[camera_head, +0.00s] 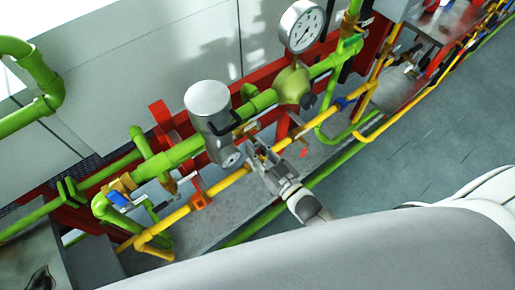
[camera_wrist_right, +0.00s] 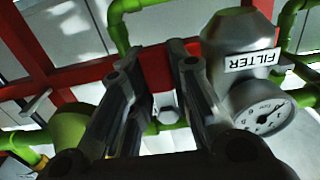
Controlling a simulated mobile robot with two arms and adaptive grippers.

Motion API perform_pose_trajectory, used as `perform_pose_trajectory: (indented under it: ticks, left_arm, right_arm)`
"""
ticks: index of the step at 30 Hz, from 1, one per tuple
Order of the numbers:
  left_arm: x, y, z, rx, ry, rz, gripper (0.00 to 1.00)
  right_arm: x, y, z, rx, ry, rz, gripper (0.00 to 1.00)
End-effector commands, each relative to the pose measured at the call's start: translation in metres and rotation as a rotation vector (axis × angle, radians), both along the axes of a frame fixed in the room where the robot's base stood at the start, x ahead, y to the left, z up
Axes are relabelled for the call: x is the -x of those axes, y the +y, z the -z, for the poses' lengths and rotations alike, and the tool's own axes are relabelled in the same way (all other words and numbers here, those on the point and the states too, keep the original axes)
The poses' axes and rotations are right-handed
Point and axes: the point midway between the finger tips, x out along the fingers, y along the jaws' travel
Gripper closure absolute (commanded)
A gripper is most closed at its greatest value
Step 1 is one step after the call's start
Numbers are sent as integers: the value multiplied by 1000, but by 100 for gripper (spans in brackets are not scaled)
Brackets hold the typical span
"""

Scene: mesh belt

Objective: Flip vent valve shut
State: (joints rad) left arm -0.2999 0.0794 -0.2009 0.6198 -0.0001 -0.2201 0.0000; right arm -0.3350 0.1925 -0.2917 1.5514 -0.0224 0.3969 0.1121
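My right gripper (camera_head: 262,167) reaches in from the lower right to the yellow pipe, below the grey filter housing. In the right wrist view its two dark fingers (camera_wrist_right: 152,72) stand apart, open. A small pale fitting or lever end (camera_wrist_right: 168,108) shows between them, and I cannot tell whether they touch it. Small valve levers sit along the pipes: a blue one (camera_head: 118,198) at the left, a pale one (camera_head: 245,127) by the filter, a blue one (camera_head: 341,102) at the right. No label shows which is the vent valve. My left gripper is out of view.
The filter housing (camera_head: 208,103), marked FILTER (camera_wrist_right: 252,61) in the wrist view, stands close beside the gripper with its small gauge (camera_wrist_right: 265,116). A large round gauge (camera_head: 302,26) rises behind. Red frame beams (camera_wrist_right: 80,73) and green pipes (camera_head: 180,153) crowd the area. Grey floor (camera_head: 420,140) is open at right.

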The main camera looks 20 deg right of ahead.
Motion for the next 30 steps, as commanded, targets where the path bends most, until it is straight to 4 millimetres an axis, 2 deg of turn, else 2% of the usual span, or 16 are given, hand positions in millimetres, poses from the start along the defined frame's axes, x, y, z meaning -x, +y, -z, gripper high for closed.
perform_pose_trajectory:
  ticks: [1,5,17,20,30]
  left_arm:
    - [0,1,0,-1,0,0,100]
    - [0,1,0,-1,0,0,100]
    - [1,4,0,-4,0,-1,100]
    - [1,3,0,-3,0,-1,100]
    - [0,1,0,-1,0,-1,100]
  right_arm:
    - [0,1,0,-8,3,0,76]
    - [0,1,0,-6,2,0,59]
    - [6,-1,1,-2,2,0,59]
    - [18,-6,1,-3,4,0,59]
    - [82,-29,1,-2,5,-1,59]
